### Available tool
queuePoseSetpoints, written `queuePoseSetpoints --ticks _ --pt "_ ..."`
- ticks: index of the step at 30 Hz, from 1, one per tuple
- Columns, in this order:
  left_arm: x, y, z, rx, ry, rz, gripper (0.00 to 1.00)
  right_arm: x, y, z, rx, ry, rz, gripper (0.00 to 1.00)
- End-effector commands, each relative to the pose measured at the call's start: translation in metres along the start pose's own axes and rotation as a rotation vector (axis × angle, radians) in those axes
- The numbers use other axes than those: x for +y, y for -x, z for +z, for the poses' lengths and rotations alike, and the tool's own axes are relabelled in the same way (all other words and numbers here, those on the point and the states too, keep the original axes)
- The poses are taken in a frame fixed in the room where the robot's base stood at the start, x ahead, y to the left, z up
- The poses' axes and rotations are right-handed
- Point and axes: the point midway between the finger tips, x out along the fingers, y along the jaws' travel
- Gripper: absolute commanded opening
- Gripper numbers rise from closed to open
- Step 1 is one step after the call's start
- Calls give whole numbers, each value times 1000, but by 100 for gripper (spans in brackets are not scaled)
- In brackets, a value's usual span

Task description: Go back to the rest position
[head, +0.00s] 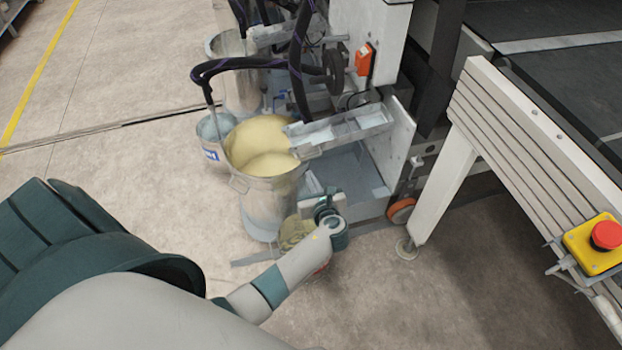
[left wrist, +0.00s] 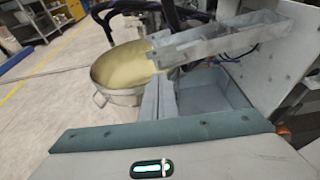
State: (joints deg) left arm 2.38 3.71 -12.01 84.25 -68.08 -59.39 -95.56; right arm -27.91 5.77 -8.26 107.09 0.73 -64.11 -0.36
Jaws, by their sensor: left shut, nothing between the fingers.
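My left arm comes in from the lower left of the head view. Its gripper (head: 318,198) is at the arm's far end, in front of the machine and just right of the large metal bucket (head: 266,208). In the left wrist view the gripper's fingers (left wrist: 158,98) are together, with nothing seen between them. My right gripper is in neither view.
A metal trough (head: 345,130) slopes from the machine over the bucket. A smaller pail (head: 214,140) stands behind it. A slatted conveyor frame (head: 520,140) with a red emergency button (head: 606,235) stands at the right. The floor at the left is clear.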

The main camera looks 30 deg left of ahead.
Motion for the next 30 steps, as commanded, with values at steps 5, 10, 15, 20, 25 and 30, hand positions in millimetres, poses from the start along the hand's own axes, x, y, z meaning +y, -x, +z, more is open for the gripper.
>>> queuePoseSetpoints --ticks 5,10,15,20,25,30 --pt "0 2 0 0 0 0 0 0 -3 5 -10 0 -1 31" --pt "0 2 0 1 0 0 0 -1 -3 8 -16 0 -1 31" --pt "0 2 0 1 0 0 0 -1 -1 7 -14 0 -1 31" --pt "0 2 -4 11 13 -4 0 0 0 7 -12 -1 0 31" --pt "4 9 -34 94 115 -30 0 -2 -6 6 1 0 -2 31" --pt "14 31 -99 288 376 -52 0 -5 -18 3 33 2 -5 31"
